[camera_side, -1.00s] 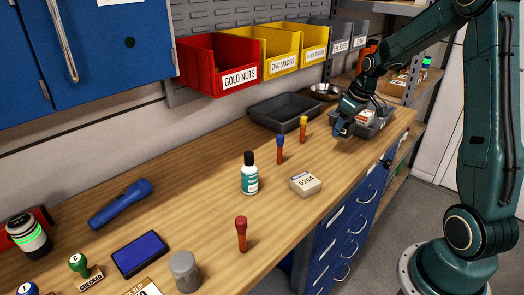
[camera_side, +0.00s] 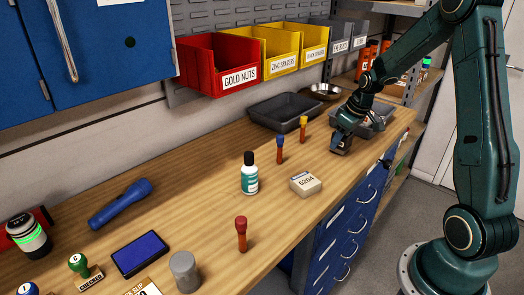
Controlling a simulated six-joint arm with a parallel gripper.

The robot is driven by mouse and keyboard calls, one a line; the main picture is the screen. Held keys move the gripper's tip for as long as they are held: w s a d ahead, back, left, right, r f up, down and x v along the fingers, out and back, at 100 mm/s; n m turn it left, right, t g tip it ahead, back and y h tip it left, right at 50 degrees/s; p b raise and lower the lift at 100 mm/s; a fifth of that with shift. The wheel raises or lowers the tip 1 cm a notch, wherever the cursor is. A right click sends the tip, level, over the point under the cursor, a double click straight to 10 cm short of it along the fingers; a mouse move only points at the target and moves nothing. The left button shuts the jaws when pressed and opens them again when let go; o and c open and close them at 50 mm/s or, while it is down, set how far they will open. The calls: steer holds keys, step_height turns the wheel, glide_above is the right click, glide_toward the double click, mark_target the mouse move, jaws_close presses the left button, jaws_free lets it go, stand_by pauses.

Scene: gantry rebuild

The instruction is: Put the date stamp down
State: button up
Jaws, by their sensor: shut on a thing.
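My gripper (camera_side: 343,136) is shut on a small dark block, which I take to be the date stamp (camera_side: 341,148). It is at the right part of the wooden bench (camera_side: 290,222), near the front edge. The stamp hangs below the fingers, upright, with its underside at or very close to the bench top. I cannot tell whether it touches the wood. The fingers hide much of its upper part.
A blue-topped marker (camera_side: 280,149) and a yellow-topped one (camera_side: 303,128) stand left of the gripper. A box marked 6204 (camera_side: 305,184) lies nearer the camera. A grey tray (camera_side: 377,122) with things in it is behind the gripper. Bare wood lies between the gripper and the box.

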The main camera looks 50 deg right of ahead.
steer(key=shift+f, duration=0.15)
steer(key=o, duration=1)
steer(key=v, duration=1.2)
steer(key=s+a+r, duration=0.2)
steer(key=a+r, duration=0.3)
steer(key=a, duration=0.4)
steer(key=s+a, duration=0.5)
steer(key=s+a+t, duration=0.1)
steer(key=s+a, duration=0.4)
steer(key=s+a+r+t, duration=0.1)
steer(key=s+a, duration=0.4)
steer(key=shift+a+r, duration=0.1)
steer(key=shift+a, duration=0.15)
